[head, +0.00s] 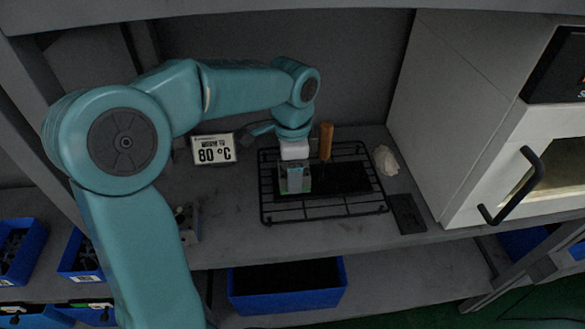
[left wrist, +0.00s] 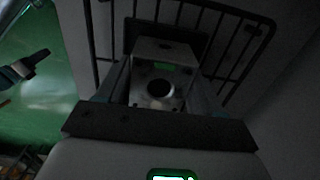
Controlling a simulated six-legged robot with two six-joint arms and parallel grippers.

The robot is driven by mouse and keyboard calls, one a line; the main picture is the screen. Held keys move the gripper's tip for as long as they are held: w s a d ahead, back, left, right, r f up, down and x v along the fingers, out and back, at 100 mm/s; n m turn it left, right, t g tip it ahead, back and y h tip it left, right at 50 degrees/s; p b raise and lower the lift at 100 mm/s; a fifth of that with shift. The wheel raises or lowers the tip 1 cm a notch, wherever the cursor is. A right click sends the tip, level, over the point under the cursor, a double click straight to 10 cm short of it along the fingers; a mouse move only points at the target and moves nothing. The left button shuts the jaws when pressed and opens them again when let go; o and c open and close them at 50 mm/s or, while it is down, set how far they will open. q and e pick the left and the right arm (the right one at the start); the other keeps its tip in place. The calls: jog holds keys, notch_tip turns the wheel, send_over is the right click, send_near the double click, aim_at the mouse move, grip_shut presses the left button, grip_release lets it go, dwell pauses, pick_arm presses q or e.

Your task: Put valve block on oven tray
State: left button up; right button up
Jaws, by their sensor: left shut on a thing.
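The oven tray is a black wire rack (head: 345,212) on the grey shelf, with a dark plate inside its frame. My left gripper (head: 295,178) points down over the left part of the rack. It is shut on a grey metal valve block (left wrist: 160,76), whose round dark hole shows between the fingers in the left wrist view. The rack's bars (left wrist: 237,52) show beyond the block there. Whether the block touches the rack cannot be told. Another metal block (head: 187,222) stands left of the rack, partly hidden by my arm. My right gripper is not seen.
An orange-brown handle (head: 326,140) stands upright at the rack's back. A temperature display (head: 214,149) is behind left. A crumpled white cloth (head: 386,160) and a dark pad (head: 407,213) lie right of the rack, before the white oven (head: 480,130). Blue bins (head: 288,287) sit below.

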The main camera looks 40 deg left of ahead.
pick_arm(q)
jog(key=shift+f, duration=0.15)
jog(key=o, duration=1.5)
jog(key=shift+o, duration=0.2)
jog(key=shift+w+r, duration=0.1)
jog(key=shift+r, duration=0.4)
notch_tip(320, 180, up, 7)
jog(key=shift+f+p, duration=0.1)
jog(key=shift+p, duration=0.65)
